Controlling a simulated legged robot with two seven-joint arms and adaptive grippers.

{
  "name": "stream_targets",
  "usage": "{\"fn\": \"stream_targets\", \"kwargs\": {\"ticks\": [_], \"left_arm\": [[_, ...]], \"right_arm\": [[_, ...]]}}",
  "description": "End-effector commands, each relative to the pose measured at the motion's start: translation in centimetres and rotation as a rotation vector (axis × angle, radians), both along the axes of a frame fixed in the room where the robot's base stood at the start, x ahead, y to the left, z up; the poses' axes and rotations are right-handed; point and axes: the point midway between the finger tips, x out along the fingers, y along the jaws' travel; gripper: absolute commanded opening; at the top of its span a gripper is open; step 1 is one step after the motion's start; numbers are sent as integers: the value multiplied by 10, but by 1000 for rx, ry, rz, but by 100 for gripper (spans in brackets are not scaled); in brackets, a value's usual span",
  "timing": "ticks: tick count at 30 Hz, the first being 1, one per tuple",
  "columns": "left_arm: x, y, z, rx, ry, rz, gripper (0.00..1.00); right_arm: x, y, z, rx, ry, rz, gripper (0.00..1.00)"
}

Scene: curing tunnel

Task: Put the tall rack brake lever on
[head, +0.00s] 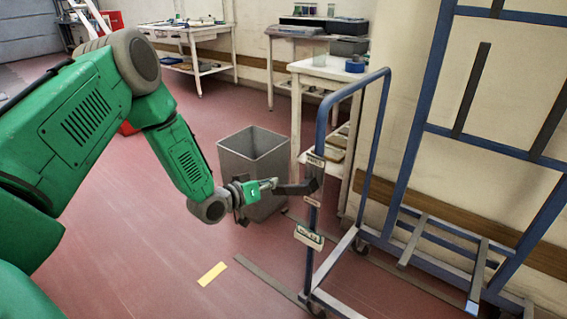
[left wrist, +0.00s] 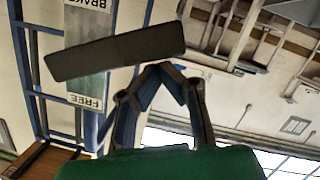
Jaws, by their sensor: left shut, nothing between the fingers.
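The brake lever (head: 299,188) is a dark flat bar on the blue post of the rack's frame (head: 310,260). It sticks out left, nearly level, between two small labels. In the left wrist view the lever (left wrist: 115,52) crosses a pale plate (left wrist: 86,75) with upside-down words, BRAKE at the top and FREE at the bottom; it lies between them, slightly tilted. My left gripper (head: 274,183) is shut and empty at the lever's free end. Its fingertips (left wrist: 163,70) show just below the lever in the wrist view; I cannot tell whether they touch. My right gripper is not in view.
A grey bin (head: 253,145) stands behind my left gripper. A white table (head: 330,68) is behind the post. A tall blue frame (head: 420,110) stands at the right by the wall. A yellow floor mark (head: 212,274) lies on open red floor at the front left.

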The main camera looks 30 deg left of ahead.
Motion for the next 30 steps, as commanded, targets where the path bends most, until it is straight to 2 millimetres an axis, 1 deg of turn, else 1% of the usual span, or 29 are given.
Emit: {"fn": "stream_targets", "kwargs": {"ticks": [2, 9, 30], "left_arm": [[-1, 0, -7, -46, 4, 1, 0], [0, -3, -15, -43, 4, -1, 0], [0, -5, -18, -41, 7, -2, 0]], "right_arm": [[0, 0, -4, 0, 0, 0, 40], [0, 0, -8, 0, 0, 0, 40], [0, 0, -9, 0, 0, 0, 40]]}}
